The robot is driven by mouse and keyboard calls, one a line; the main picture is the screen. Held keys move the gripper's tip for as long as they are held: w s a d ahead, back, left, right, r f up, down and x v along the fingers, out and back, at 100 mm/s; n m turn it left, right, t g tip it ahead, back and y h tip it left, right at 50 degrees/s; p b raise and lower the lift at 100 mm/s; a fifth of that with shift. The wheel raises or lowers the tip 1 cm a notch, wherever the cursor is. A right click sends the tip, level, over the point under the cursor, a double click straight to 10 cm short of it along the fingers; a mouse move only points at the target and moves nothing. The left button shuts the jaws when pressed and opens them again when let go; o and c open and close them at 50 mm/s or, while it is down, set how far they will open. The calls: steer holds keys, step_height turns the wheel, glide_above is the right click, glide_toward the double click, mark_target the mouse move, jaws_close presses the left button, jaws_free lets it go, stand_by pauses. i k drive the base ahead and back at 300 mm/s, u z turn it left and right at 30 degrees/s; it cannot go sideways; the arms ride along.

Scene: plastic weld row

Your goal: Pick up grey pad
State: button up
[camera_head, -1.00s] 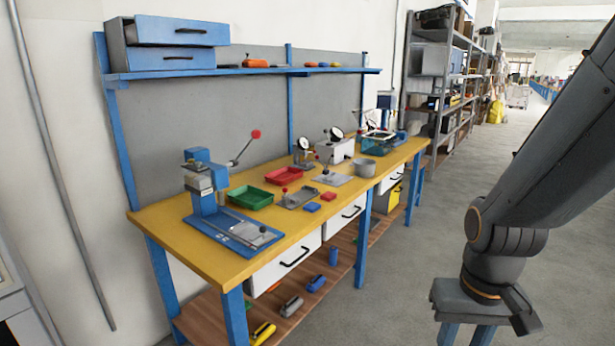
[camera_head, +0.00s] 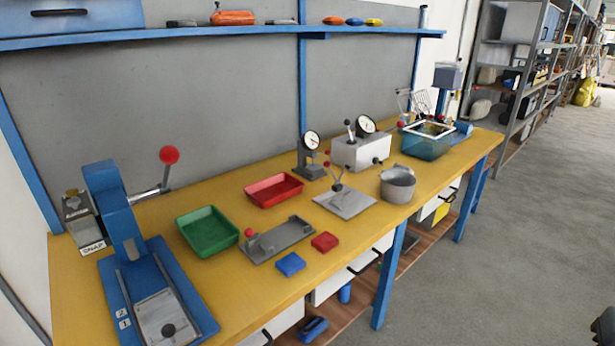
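No loose grey pad shows clearly enough for me to name it with certainty. Grey flat pieces in view are a plate (camera_head: 162,316) on the blue base of the press at the left front, a long grey fixture (camera_head: 283,240) with a red knob mid-table, and a square grey plate (camera_head: 345,202) under a small lever device. A blue pad (camera_head: 291,264) and a red pad (camera_head: 325,242) lie side by side, slightly apart, near the table's front edge. My gripper is not in view; only a dark piece, probably of my arm, shows at the lower right corner.
The yellow tabletop (camera_head: 235,285) also carries a green tray (camera_head: 208,231), a red tray (camera_head: 274,190), a grey pot (camera_head: 397,184), dial gauges and a blue press (camera_head: 118,215). A blue shelf (camera_head: 215,33) runs above. Floor at the right is clear.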

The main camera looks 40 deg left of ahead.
mark_target(313, 170)
steer(key=u, duration=0.2)
steer(key=i, duration=1.1)
steer(key=u, duration=1.55)
steer(key=i, duration=1)
steer(key=u, duration=0.85)
